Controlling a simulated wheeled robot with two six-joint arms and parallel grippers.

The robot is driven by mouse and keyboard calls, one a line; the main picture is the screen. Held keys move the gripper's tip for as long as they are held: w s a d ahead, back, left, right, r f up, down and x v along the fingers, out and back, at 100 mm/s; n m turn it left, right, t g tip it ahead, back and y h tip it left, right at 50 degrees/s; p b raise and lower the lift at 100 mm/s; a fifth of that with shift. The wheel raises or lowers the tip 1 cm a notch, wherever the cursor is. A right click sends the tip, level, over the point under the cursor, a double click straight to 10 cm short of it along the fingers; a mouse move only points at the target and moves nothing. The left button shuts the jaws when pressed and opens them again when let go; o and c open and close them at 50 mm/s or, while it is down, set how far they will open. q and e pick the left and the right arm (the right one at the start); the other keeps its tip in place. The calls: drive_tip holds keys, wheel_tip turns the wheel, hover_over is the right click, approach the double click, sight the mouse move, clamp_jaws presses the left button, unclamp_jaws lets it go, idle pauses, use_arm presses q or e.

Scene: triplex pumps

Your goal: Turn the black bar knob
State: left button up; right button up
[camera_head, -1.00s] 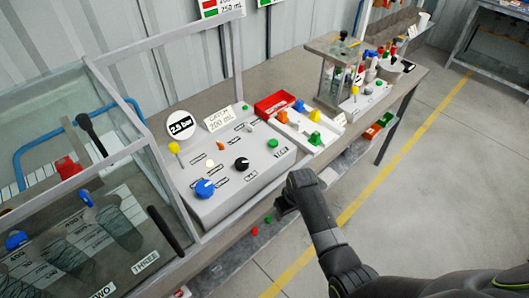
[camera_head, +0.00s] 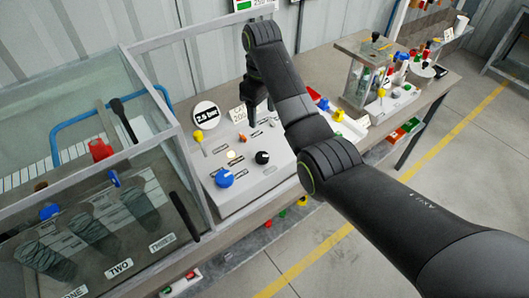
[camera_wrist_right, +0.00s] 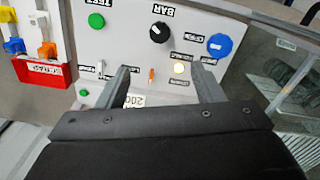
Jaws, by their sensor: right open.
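The black bar knob (camera_head: 262,157) is a round black dial with a white pointer mark on the sloping grey panel (camera_head: 222,205). In the right wrist view the knob (camera_wrist_right: 160,32) sits beyond the fingertips, beside the upside-down label BAR. My right gripper (camera_head: 259,108) is above the back part of the panel, behind the knob in the head view. Its two fingers are spread and empty in the right wrist view (camera_wrist_right: 160,70), apart from the knob. The arm hides the panel's right part in the head view. My left gripper is not in view.
A blue knob (camera_head: 225,178) is close to the black knob, and a green button (camera_wrist_right: 96,20) is on its other side. Small switches and a lit lamp (camera_wrist_right: 179,68) are near the fingers. A framed glass case (camera_head: 150,120) stands at the left.

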hover_over(263, 156)
wheel_tip(263, 156, down, 11)
drive_tip(key=shift+s+f, duration=0.15)
drive_tip(key=shift+f, duration=3)
drive_tip(key=shift+c, duration=0.4)
drive_tip(key=c, duration=0.9)
